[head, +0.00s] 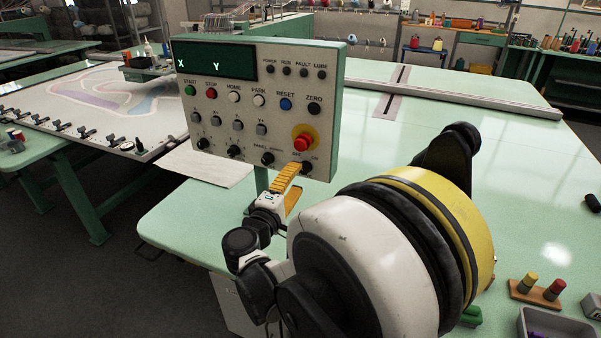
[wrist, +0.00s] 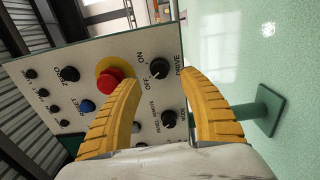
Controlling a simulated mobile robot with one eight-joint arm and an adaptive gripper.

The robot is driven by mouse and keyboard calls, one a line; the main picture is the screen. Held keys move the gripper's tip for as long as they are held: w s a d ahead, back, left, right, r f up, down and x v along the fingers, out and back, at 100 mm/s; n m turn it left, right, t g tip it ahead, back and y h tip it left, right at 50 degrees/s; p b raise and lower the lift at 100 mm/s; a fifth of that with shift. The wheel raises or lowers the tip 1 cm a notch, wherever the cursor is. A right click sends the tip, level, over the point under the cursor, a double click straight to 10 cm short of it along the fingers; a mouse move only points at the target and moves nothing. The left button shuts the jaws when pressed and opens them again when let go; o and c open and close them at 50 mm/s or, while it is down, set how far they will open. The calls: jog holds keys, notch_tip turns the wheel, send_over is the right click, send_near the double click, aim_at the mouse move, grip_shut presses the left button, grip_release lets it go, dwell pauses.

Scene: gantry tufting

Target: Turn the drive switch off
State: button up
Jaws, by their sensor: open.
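The drive switch (wrist: 158,68) is a black rotary knob on the control panel (head: 322,115), with ON, OFF and DRIVE printed around it in the wrist view. I cannot tell for sure which mark its pointer faces. In the head view the switch (head: 306,167) is at the panel's lower right, partly behind my fingers. My gripper (head: 290,176) is at the panel's lower right edge. In the wrist view my gripper (wrist: 162,80) is open, its two yellow fingers on either side of the switch, with nothing held. I cannot tell whether a finger touches the panel.
The red emergency stop button (wrist: 109,80) on its yellow base sits right beside the left finger. Another black knob (wrist: 168,118) lies between the fingers, nearer the palm. The panel stands on a post above a green table (head: 420,115). A small rack with spools (head: 538,290) is at the right.

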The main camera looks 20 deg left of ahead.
jog(key=s, duration=0.7)
jog(key=shift+s+a, duration=0.3)
jog(key=shift+s, duration=0.05)
